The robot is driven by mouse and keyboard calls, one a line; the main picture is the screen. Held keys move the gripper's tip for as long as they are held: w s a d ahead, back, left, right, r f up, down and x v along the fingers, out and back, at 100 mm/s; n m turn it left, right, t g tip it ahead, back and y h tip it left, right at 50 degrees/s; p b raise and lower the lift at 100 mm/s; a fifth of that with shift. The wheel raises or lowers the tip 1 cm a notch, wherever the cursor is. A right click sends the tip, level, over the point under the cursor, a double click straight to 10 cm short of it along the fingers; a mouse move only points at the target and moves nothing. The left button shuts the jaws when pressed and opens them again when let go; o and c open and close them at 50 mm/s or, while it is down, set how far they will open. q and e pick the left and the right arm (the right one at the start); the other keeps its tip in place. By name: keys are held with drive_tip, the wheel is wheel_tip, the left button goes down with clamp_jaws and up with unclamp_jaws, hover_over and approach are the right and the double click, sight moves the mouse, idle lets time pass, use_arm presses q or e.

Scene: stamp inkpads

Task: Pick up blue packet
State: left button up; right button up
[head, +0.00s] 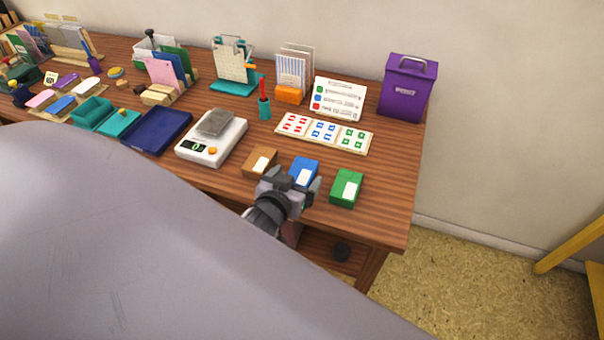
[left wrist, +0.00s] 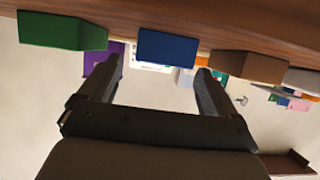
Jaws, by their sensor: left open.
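The blue packet (head: 303,166) with a white label stands on the wooden desk near its front edge, between a brown packet (head: 260,160) and a green packet (head: 347,186). My left gripper (head: 292,182) is open and empty at the desk's front edge, just in front of the blue packet, and hides its lower part in the head view. In the left wrist view the blue packet (left wrist: 167,47) lies ahead of the open left gripper (left wrist: 157,72), roughly between the fingers and apart from them. My right gripper is not in view.
The green packet (left wrist: 62,32) and brown packet (left wrist: 248,66) flank the blue one closely. Behind are a stamp card (head: 325,143) and a sign (head: 338,98). A scale (head: 190,152) stands left, a purple box (head: 405,85) at the back right. The desk's right end is clear.

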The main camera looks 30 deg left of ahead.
sight(301, 172)
use_arm(q)
drive_tip(key=shift+x, duration=2.7)
drive_tip(key=shift+s+f, duration=0.1)
drive_tip(key=c, duration=1.1)
